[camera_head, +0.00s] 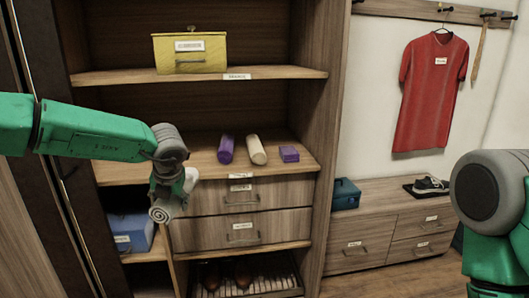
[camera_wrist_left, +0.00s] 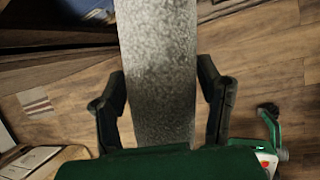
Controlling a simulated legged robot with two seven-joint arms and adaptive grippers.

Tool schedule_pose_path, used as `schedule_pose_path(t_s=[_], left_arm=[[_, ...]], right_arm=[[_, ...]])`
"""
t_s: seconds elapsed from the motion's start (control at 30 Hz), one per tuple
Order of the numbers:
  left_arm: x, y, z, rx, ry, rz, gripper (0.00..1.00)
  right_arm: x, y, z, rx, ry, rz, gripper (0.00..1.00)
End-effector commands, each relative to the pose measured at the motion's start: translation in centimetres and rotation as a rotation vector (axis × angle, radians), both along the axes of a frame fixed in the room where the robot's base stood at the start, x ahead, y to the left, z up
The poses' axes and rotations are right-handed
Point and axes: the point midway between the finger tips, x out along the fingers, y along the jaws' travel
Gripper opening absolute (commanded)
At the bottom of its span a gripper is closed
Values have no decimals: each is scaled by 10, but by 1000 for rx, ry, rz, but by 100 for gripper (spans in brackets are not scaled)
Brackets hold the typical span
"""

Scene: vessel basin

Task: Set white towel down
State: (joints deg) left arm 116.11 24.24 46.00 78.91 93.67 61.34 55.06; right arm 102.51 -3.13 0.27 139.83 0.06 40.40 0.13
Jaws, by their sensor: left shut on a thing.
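The white towel (camera_head: 160,214) is a tight roll; its spiral end faces me in the head view, and the rest is partly hidden by my gripper. In the left wrist view the towel (camera_wrist_left: 160,70) looks like a long, pale speckled roll between the fingers. My left gripper (camera_wrist_left: 165,105) is shut on it, with one finger on each side. In the head view the left gripper (camera_head: 169,192) points down in front of the wardrobe's middle shelf, at its left part. My right arm shows at the right edge, but its gripper is out of view.
A yellow box (camera_head: 190,52) stands above. A blue box (camera_head: 130,232) sits lower left. Labelled drawers (camera_head: 243,228) lie below the shelf.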

Motion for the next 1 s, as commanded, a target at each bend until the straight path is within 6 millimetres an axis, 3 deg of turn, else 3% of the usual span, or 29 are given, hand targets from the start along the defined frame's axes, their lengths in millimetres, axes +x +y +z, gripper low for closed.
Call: schedule_pose_path(t_s=[0.2,0.4,1.0], left_arm=[[-47,-9,-33,-5,1,-496,28],[-81,-20,-54,-4,-3,-935,28],[-160,-37,-85,-10,-2,-1870,28]], right_arm=[[0,0,0,0,0,0,40],[0,0,0,0,0,0,40],[0,0,0,0,0,0,40]])
